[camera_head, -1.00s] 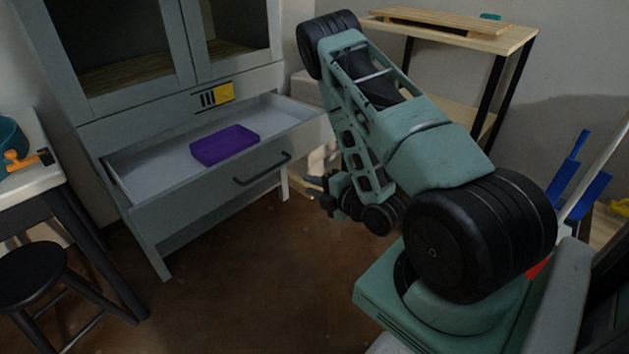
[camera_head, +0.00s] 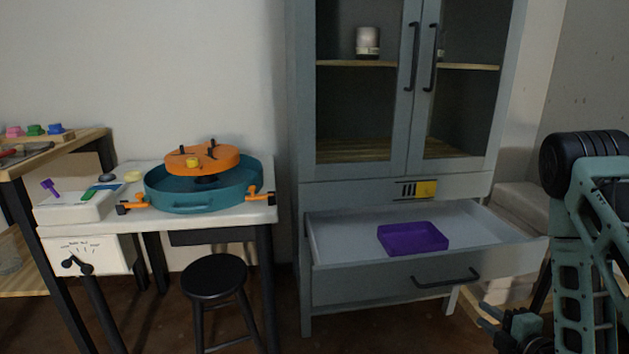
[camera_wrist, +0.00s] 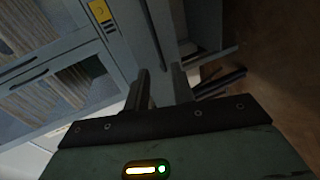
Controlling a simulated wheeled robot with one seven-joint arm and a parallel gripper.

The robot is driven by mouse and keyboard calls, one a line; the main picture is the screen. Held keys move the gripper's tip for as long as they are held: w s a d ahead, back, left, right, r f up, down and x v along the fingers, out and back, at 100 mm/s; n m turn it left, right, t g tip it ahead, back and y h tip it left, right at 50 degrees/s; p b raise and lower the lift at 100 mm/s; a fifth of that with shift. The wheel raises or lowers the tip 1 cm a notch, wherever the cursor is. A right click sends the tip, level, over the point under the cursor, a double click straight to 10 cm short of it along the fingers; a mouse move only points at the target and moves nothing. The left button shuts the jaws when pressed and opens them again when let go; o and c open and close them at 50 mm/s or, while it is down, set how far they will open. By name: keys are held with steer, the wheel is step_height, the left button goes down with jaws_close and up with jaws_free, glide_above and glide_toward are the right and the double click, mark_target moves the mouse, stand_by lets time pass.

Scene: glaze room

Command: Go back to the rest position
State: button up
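My gripper (camera_head: 490,324) is at the lower right of the head view, low in front of the cabinet's open drawer and to the right of its handle. In the wrist view the two dark fingers (camera_wrist: 160,88) stand apart with nothing between them. My folded arm rises along the right edge of the head view and is partly cut off.
A grey cabinet (camera_head: 393,188) has its drawer (camera_head: 345,235) pulled out, with a purple tray (camera_head: 413,238) inside. A black stool (camera_head: 214,277) stands before a potter's wheel (camera_head: 204,190) on the left. Brown floor (camera_head: 375,335) shows in front of the cabinet.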

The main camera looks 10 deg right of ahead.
steer(key=w+a+r+m+g+y, duration=0.25)
steer(key=w+a+g, duration=0.2)
steer(key=a, duration=0.65)
steer(key=s+a+r+m+g, duration=0.3)
steer(key=s+a+r+g, duration=0.1)
steer(key=a, duration=0.5)
steer(key=s+a+r+m+g+h, duration=0.1)
steer(key=s+a+r+m+g, duration=0.2)
steer(key=s, duration=0.5)
steer(key=s+a+r+g+h, duration=0.1)
steer(key=s+a+r, duration=0.2)
steer(key=s+r, duration=0.3)
steer(key=s+a+r+m+g+h, duration=0.1)
steer(key=s+a+r+m+g, duration=0.15)
steer(key=s, duration=0.65)
step_height(320, 180, up, 24)
steer(key=w+p, duration=0.1)
steer(key=p, duration=2.4)
steer(key=shift+a+r+n, duration=0.15)
steer(key=shift+n, duration=0.15)
